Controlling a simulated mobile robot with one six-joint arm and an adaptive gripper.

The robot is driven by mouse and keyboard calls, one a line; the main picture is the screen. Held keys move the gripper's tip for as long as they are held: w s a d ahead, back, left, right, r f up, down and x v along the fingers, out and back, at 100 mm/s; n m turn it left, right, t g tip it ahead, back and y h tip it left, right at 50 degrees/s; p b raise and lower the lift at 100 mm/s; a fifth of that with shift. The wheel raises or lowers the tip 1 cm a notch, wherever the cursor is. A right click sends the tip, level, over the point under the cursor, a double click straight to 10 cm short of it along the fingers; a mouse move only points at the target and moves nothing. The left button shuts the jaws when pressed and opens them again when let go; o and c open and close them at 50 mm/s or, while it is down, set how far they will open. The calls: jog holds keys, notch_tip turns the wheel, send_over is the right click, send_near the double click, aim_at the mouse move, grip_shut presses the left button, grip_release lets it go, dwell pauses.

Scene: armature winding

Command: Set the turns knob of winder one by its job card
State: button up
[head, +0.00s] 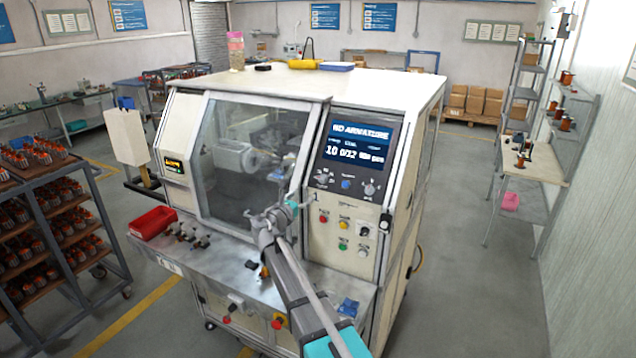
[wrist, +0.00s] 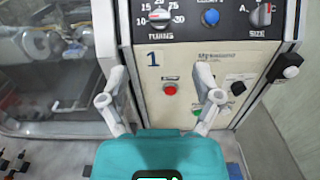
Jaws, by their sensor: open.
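Winder one (head: 345,210) stands in front of me, with a "1" on its control panel. Its turns knob (wrist: 159,17) is at the top of the wrist view, with marks from 10 to 30 around it. Its light pointer line lies roughly level and seems to be near 10. The knob also shows small in the head view (head: 323,177). My gripper (wrist: 161,88) is open and empty, its fingers spread below the knob and apart from it. It also shows in the head view (head: 277,207). I cannot make out a job card for certain.
The screen (head: 357,143) reads "NO ARMATURE" and 10, with smaller text. A blue button (wrist: 210,17) and a size knob (wrist: 262,12) are right of the turns knob. A red button (wrist: 170,89) is below. A red bin (head: 153,222) stands on the ledge.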

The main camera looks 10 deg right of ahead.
aim_at(320, 179)
jog(key=shift+w, duration=0.1)
dwell(0.3)
jog(key=x, duration=1.3)
jog(key=shift+w+d, duration=0.25)
jog(key=shift+d, duration=0.05)
jog(key=shift+c, duration=0.2)
grip_shut()
